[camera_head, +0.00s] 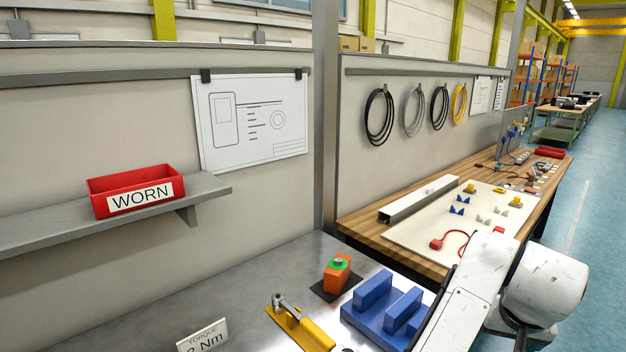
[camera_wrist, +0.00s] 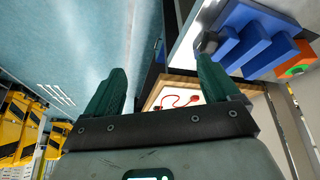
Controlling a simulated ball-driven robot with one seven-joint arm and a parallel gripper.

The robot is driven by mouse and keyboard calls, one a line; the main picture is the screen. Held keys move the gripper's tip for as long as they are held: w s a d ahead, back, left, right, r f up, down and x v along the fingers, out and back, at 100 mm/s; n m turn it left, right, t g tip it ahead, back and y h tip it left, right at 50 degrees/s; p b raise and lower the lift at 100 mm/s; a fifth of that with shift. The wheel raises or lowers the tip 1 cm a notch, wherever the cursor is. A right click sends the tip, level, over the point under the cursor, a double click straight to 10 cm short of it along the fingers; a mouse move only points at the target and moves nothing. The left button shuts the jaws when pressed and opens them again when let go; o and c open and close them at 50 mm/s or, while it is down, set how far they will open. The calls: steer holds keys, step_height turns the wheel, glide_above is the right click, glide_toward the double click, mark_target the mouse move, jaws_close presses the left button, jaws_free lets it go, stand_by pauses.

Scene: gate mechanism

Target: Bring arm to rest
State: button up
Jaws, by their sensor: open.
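My gripper (camera_wrist: 162,82) shows in the wrist view with its two dark green fingers spread wide and nothing between them. In the head view only my white arm shows at the lower right, and the gripper itself is out of frame. The blue block fixture (camera_head: 386,308) stands on the metal bench (camera_head: 240,290), left of my arm. It also shows in the wrist view (camera_wrist: 245,40), beyond the right finger. The orange block with a green ring (camera_head: 338,272) sits behind it on a dark pad.
A yellow tool holder (camera_head: 302,328) and a torque sign (camera_head: 203,337) stand on the bench front. A red WORN bin (camera_head: 138,190) rests on a wall shelf (camera_head: 60,230). A wooden table (camera_head: 365,222) with small parts adjoins at right. Blue floor (camera_head: 590,200) is clear beyond.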

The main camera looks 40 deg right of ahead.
steer(key=w+a+f+n+t, duration=0.1)
steer(key=w+a+f+n, duration=0.2)
steer(key=a+f+n, duration=0.8)
steer(key=s+a+f+g+y, duration=0.1)
steer(key=s+a+f+y, duration=0.1)
steer(key=s+a+f, duration=0.2)
steer(key=s+a+f+y, duration=0.2)
steer(key=s+a+f, duration=0.2)
steer(key=a+f, duration=0.3)
steer(key=shift+a+f+g, duration=0.35)
steer(key=shift+a+g, duration=0.05)
steer(key=shift+a, duration=0.55)
